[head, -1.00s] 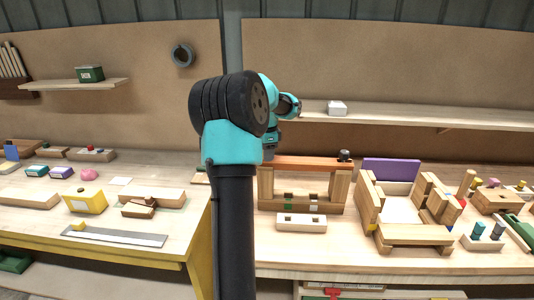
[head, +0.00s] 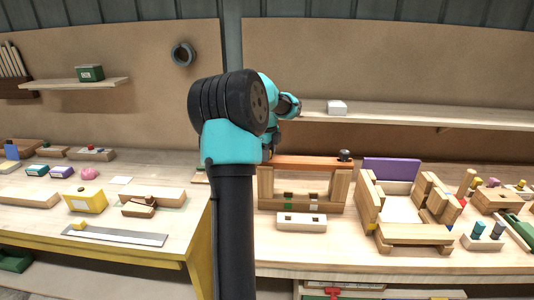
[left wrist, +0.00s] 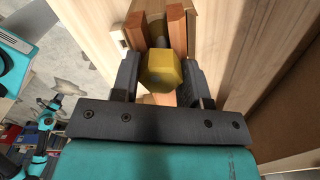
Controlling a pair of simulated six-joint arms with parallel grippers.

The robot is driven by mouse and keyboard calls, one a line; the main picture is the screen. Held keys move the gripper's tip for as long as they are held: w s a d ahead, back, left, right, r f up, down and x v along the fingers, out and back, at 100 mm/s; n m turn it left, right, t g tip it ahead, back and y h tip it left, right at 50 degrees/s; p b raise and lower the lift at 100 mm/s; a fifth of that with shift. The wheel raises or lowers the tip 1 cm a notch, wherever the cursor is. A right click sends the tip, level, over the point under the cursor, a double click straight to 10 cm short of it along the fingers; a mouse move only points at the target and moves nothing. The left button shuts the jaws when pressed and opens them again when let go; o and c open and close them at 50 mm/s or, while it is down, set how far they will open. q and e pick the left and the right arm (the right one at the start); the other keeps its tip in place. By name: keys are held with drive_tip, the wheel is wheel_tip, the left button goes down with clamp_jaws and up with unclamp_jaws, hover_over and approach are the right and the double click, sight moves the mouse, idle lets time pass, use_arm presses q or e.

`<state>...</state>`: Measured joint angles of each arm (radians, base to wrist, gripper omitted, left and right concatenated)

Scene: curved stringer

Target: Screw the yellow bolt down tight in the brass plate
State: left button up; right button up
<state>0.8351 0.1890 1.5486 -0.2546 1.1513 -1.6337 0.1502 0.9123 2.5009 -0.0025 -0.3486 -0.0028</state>
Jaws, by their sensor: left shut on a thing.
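The yellow bolt (left wrist: 162,74) shows its hex head in the left wrist view, between the two black fingers of my left gripper (left wrist: 160,64). The gripper is shut on the head. A dark shank shows beyond the head, between two orange-brown wooden strips (left wrist: 135,30). I cannot tell how deep the bolt sits, and I cannot make out the brass plate for sure. In the head view my left gripper (head: 268,151) is mostly hidden behind my own arm, just above the left end of a reddish-brown board (head: 312,162). My right gripper is not in view.
Under the board stands a wooden frame with a pale two-hole block (head: 302,222) in front. To the right are a wooden box-like frame (head: 415,236) and a purple board (head: 391,169). The left table holds a yellow box (head: 86,202) and a metal strip (head: 112,235).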

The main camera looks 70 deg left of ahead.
use_arm(q)
drive_tip(key=shift+f, duration=0.1)
drive_tip(key=o, duration=1)
wheel_tip(320, 180, up, 12)
idle(0.4)
idle(0.5)
